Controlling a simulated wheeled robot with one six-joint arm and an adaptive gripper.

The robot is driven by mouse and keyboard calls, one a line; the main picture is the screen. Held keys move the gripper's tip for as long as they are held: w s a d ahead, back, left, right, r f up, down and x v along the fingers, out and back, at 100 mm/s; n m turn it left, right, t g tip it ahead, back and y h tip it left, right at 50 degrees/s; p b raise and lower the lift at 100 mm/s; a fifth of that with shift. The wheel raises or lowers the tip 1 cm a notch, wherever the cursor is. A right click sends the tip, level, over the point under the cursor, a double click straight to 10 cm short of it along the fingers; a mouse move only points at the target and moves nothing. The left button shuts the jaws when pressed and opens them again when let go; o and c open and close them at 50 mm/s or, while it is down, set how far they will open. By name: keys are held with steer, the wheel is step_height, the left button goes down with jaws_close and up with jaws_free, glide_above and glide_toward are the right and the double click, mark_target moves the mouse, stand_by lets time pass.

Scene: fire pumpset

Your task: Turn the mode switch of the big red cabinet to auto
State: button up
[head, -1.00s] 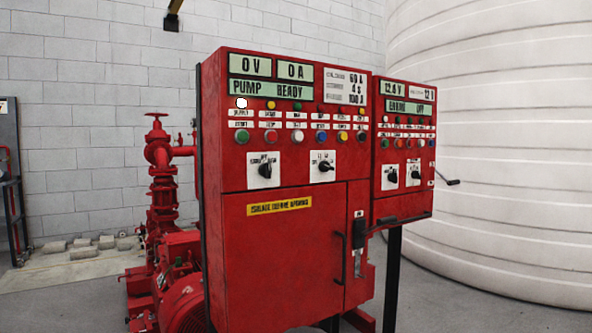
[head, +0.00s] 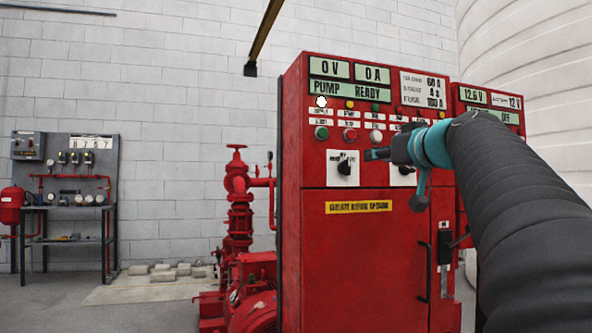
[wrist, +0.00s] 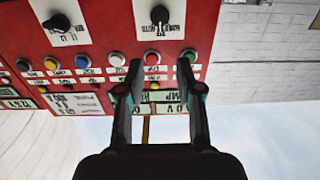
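The big red cabinet (head: 365,260) stands right of centre in the head view. Its front carries two black rotary switches on white plates. The left switch (head: 344,167) has a plate that seems to read AUTO; it also shows at the top of the upside-down wrist view (wrist: 160,16). Its exact pointer setting is too small to tell. The second switch (head: 404,170) is partly hidden by my gripper; it shows in the wrist view (wrist: 58,22). My gripper (head: 372,154) is in front of the cabinet, right of the left switch in the picture. In the wrist view its fingers (wrist: 160,66) are apart and empty.
Rows of coloured buttons (head: 349,134) and displays (head: 331,68) lie above the switches. A smaller red cabinet (head: 490,97) stands right, partly behind my arm. Red pump piping (head: 238,200) is left.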

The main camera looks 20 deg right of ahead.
mark_target(346, 168)
steer(key=w+p, duration=0.1)
steer(key=w, duration=1.2)
steer(key=shift+w+a+p, duration=0.25)
steer(key=shift+p, duration=0.05)
jaws_close()
